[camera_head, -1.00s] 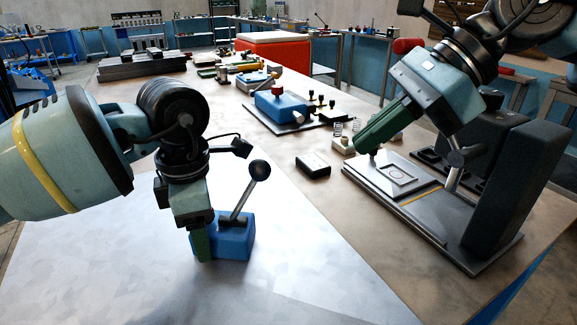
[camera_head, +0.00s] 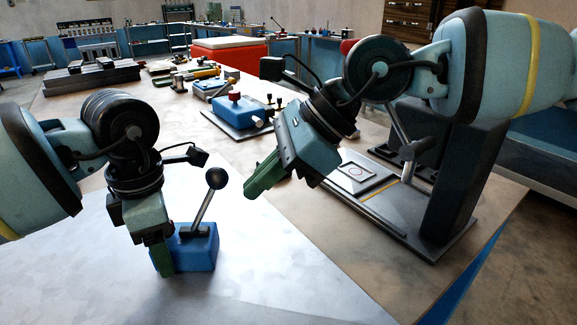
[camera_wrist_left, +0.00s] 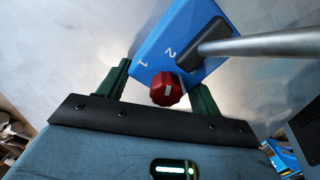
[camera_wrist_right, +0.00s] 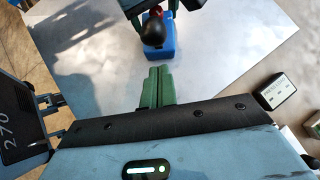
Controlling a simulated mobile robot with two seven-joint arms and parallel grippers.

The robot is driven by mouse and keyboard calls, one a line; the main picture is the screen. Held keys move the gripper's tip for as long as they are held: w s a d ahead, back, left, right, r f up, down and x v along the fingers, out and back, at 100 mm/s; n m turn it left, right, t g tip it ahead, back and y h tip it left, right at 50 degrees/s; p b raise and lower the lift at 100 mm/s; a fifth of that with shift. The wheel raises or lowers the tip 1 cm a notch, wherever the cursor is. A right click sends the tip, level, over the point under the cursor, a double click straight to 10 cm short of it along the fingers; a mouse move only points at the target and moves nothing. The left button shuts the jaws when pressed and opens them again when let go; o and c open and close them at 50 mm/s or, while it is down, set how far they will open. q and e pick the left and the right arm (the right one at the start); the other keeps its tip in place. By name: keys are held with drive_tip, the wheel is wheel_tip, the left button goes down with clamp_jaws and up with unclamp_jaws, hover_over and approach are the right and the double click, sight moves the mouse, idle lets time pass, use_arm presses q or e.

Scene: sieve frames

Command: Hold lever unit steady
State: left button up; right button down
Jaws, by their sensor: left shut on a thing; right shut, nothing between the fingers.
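The lever unit (camera_head: 200,248) is a blue box with a dark slot, a metal rod and a black ball knob (camera_head: 216,179). It stands on the pale sheet of the table. My left gripper (camera_head: 164,268) is shut on the blue box from its left side. The left wrist view shows the box (camera_wrist_left: 165,50) with the marks 1 and 2 and a red knob (camera_wrist_left: 166,89) between the green fingers. My right gripper (camera_head: 254,190) is shut and empty, in the air to the right of the ball knob. The right wrist view shows the unit (camera_wrist_right: 157,58) ahead of the closed fingers.
A grey press-like stand (camera_head: 450,180) with a flat base stands at the right. A dark box with a white label (camera_wrist_right: 277,91) lies beside the pale sheet. A blue device with a red knob (camera_head: 236,112) stands farther back. The sheet in front is clear.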

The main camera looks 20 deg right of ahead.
drive_tip(key=shift+w+a+r, duration=0.1)
drive_tip(key=shift+a+r, duration=0.2)
drive_tip(key=shift+a, duration=0.2)
drive_tip(key=shift+w+a+r, duration=0.1)
drive_tip(key=shift+a+r, duration=0.2)
drive_tip(key=shift+a, duration=0.2)
